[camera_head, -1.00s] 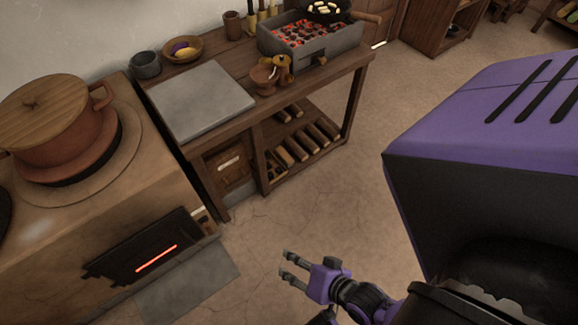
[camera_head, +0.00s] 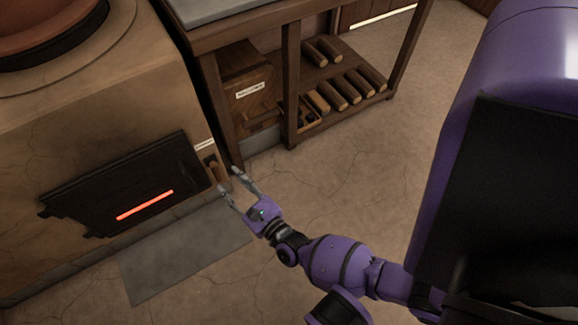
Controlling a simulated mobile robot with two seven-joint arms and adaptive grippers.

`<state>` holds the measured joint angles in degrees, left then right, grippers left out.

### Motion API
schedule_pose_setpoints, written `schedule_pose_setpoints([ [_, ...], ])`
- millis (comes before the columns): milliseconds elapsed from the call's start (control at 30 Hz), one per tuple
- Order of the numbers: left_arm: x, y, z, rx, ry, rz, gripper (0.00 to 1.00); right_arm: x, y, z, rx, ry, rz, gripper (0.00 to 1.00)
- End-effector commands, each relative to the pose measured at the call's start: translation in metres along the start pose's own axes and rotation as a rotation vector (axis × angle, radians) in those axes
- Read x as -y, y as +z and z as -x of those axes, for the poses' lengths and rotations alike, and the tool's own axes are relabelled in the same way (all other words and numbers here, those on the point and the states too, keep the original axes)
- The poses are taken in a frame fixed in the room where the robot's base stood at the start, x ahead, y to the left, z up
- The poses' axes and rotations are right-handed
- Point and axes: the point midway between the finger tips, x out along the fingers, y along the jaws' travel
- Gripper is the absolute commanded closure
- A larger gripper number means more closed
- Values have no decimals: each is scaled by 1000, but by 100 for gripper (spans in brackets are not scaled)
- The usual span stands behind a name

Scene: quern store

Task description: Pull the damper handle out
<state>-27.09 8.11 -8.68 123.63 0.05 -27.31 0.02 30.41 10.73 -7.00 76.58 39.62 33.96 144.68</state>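The damper handle looks to be the small brown wooden grip (camera_head: 211,165) on the clay stove's front (camera_head: 150,100), just right of the black fire door (camera_head: 125,190) and under a small pale label (camera_head: 204,145). My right gripper (camera_head: 229,179) comes in from the lower right, its two fingers parted and pointing up and left toward the handle. No object shows between the fingers. The fingertips lie close to the handle in the picture; I cannot tell whether they touch it. My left gripper is not in view.
A wooden bench (camera_head: 291,85) stands right of the stove, with several logs (camera_head: 345,90) on its low shelf and a labelled wooden box (camera_head: 245,90) beneath. A grey slab (camera_head: 185,258) lies on the floor before the stove. The floor to the right is open.

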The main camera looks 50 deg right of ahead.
Motion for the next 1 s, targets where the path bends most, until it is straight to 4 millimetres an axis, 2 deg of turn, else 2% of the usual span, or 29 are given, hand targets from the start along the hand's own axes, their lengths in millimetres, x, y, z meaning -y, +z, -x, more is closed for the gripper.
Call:
schedule_pose_setpoints([
  [67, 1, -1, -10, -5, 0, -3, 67, 1, -9, -9, 14, -14, -57, 63],
  [267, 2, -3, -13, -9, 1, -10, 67, 2, -5, -28, 29, -24, -99, 63],
  [633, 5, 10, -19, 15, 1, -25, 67, 3, -5, -82, 26, -21, -95, 63],
  [800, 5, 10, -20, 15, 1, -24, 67, 3, -4, -91, 25, -22, -94, 63],
  [1000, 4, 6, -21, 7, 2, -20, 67, 3, -4, -92, 25, -21, -94, 63],
])
